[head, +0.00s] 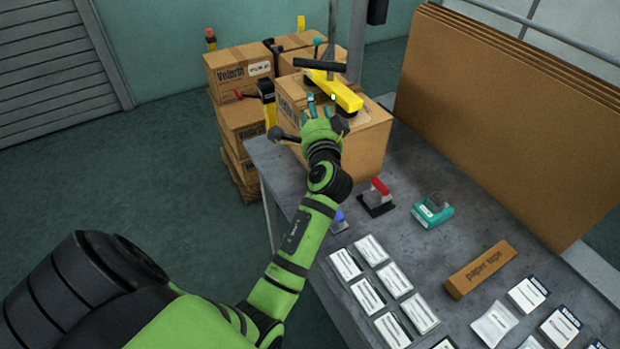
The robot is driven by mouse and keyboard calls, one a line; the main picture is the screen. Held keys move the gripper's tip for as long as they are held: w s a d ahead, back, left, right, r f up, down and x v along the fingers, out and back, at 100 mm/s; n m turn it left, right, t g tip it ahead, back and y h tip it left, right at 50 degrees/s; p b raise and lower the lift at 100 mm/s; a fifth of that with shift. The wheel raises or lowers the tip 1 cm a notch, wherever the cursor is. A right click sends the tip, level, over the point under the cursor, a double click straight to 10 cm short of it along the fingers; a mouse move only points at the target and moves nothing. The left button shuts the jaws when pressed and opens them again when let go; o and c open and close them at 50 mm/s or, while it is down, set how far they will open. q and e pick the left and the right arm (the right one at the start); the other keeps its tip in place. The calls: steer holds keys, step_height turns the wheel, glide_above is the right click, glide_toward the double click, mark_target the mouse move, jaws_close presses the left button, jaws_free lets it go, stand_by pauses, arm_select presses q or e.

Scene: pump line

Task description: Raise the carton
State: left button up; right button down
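A brown cardboard carton (367,144) stands on the grey workbench (400,240), near its far left end. A yellow lifting tool (344,95) with a black handle bar (320,63) sits across the top of the carton. My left gripper (318,106), with teal fingers, is in front of the carton's upper left part, close to the yellow tool. Its tips look a little apart, but I cannot tell whether it is closed on anything. A dark part sticks out to the left beside it. My forearm and hand hide part of the carton. My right gripper is out of view.
Stacked cartons (239,75) stand on the floor behind the bench. A red-handled tool (377,197), a teal dispenser (432,211), a paper tape box (481,269) and several white packets (371,250) lie on the bench. Tall cardboard sheets (510,110) line its right side.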

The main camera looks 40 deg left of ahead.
arm_select(q)
steer(key=s+d+f+n+g+h, duration=0.1)
steer(key=s+d+f+h, duration=0.1)
steer(key=s+f, duration=0.2)
steer(key=s+d+f+n+g+h, duration=0.1)
steer(key=s+d+f+h, duration=0.1)
steer(key=f, duration=0.6)
steer(key=shift+s+d+f+g+h, duration=0.3)
steer(key=shift+s+d+f+g, duration=0.15)
steer(key=shift+s, duration=0.6)
